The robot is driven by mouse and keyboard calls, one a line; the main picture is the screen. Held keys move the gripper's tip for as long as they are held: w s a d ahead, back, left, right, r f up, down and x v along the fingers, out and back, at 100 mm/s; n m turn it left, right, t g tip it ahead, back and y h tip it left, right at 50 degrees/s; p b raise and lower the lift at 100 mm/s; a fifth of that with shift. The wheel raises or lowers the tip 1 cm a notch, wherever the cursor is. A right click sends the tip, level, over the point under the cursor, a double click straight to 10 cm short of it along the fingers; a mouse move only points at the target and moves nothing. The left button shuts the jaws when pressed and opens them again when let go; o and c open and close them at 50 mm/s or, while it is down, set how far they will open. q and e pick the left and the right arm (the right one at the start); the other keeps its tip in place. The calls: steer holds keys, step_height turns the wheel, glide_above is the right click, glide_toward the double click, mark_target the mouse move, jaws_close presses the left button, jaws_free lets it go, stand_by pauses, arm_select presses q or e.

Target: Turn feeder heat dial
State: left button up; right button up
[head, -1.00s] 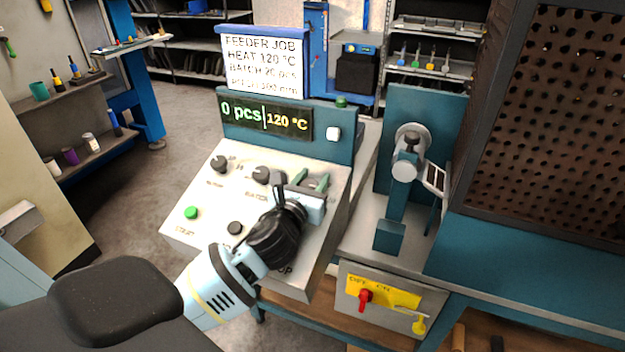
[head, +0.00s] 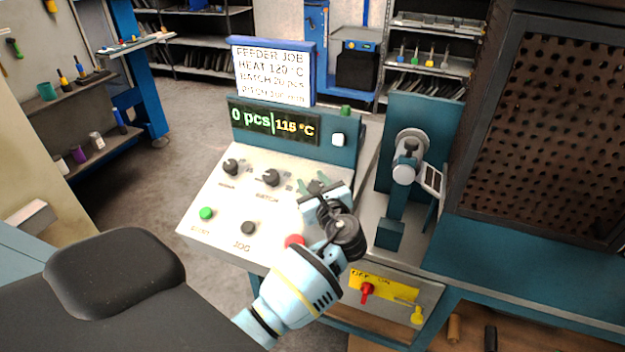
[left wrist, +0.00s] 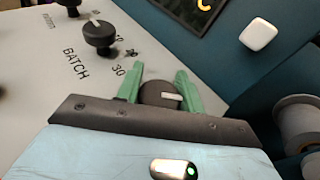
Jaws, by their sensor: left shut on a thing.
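My left gripper (head: 315,187) comes down on the right side of the sloped control panel (head: 222,188). In the left wrist view its green fingers (left wrist: 160,82) are shut on the dark heat dial (left wrist: 157,92), one on each side. The dial's white pointer mark shows between them; its label is hidden. The display (head: 275,122) reads 0 pcs and what looks like 115 °C. The job sign (head: 272,72) above calls for heat 120 °C. My right gripper is out of view.
The batch dial (head: 271,177) and another dial (head: 231,167) are left of the gripper. A green button (head: 206,213), a black button (head: 248,228) and a red button (head: 294,241) are lower down. A red switch (head: 367,291) is on the cabinet front.

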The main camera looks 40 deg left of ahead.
arm_select(q)
steer(key=shift+s+a+n+g+y+p, duration=0.15)
steer(key=shift+n+g+y, duration=0.2)
steer(key=shift+n+g, duration=0.55)
steer(key=shift+s+d+n+g+y+p, duration=0.15)
steer(key=shift+n+g+y, duration=0.2)
steer(key=shift+n+g, duration=0.55)
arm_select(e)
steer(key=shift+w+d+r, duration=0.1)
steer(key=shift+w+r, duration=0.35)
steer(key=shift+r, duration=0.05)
arm_select(q)
steer(key=shift+a+g, duration=0.15)
steer(key=shift+g, duration=0.15)
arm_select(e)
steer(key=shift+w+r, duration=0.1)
arm_select(q)
steer(key=o, duration=1)
steer(key=shift+v, duration=3.9)
steer(key=shift+f, duration=0.1)
